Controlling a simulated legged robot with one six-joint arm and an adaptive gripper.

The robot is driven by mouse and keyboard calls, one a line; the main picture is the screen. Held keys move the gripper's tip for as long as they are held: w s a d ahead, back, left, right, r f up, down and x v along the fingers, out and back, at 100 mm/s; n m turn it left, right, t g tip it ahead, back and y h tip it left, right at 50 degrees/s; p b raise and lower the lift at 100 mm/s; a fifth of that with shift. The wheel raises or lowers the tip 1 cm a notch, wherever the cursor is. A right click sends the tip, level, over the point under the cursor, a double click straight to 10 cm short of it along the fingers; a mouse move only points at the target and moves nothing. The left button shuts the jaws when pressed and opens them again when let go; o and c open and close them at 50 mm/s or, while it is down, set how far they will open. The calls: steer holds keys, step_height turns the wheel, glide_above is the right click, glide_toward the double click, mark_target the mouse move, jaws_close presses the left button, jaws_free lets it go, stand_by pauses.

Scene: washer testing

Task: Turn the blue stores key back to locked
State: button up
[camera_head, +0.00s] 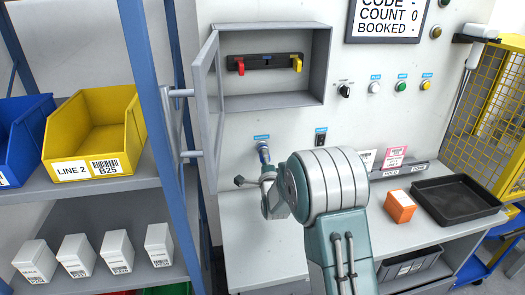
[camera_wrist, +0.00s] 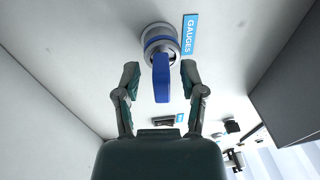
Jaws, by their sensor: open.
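A blue key (camera_wrist: 161,80) sits in a round silver lock on the white wall, under a blue label that reads GAUGES (camera_wrist: 189,36). Its long blue grip points towards the bottom of the wrist view. My gripper (camera_wrist: 160,70) is open, with one finger on each side of the key and a visible gap on both sides. In the head view the blue key (camera_head: 264,153) shows just below a small blue label, with my gripper (camera_head: 252,181) close below it, partly hidden by my arm.
An open wall cabinet (camera_head: 318,62) holds a red key (camera_head: 241,67) and a yellow key (camera_head: 297,64) on a black rail. Its door (camera_head: 207,110) swings out left of my gripper. A black switch (camera_head: 320,139) is right of the lock. An orange box (camera_head: 400,206) and black tray (camera_head: 455,200) stand on the bench.

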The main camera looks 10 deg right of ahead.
jaws_close()
